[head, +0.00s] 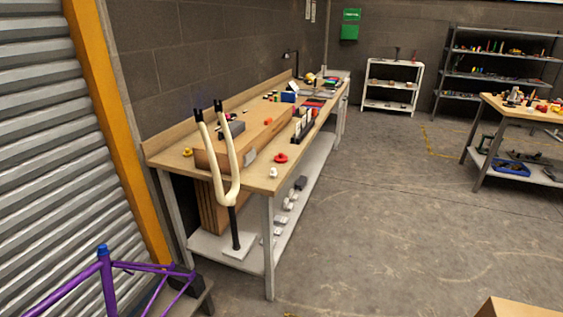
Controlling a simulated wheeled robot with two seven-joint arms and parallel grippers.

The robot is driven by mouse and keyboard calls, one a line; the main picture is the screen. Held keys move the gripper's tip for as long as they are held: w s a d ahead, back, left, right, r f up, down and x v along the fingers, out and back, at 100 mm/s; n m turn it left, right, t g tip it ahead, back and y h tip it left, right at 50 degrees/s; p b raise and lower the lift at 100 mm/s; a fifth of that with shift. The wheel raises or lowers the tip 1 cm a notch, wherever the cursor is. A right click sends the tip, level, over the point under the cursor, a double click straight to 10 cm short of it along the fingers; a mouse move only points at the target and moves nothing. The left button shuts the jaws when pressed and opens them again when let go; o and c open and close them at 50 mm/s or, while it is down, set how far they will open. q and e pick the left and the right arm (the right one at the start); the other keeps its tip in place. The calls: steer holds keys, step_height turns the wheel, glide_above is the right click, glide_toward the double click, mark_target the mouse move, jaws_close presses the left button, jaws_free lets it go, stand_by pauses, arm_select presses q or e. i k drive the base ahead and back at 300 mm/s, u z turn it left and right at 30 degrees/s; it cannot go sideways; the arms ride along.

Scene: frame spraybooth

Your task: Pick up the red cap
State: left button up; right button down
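A small round red piece (281,158), which looks like the red cap, lies on the wooden top of the long workbench (255,180), near its front right edge. A small white piece (273,173) lies a little nearer the bench's near end. A smaller orange-red piece (268,121) lies further back; I cannot tell exactly what it is. Neither of my grippers is in the head view.
A cream bike fork (233,175) stands upright at the bench's near end. A purple bike frame (105,275) is at lower left. A yellow piece (187,152) lies on the bench. Open floor (400,220) lies right of the bench; another table (520,112) stands far right.

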mark_target(280, 158)
steer(key=z, duration=0.8)
steer(key=i, duration=1.1)
steer(key=u, duration=0.05)
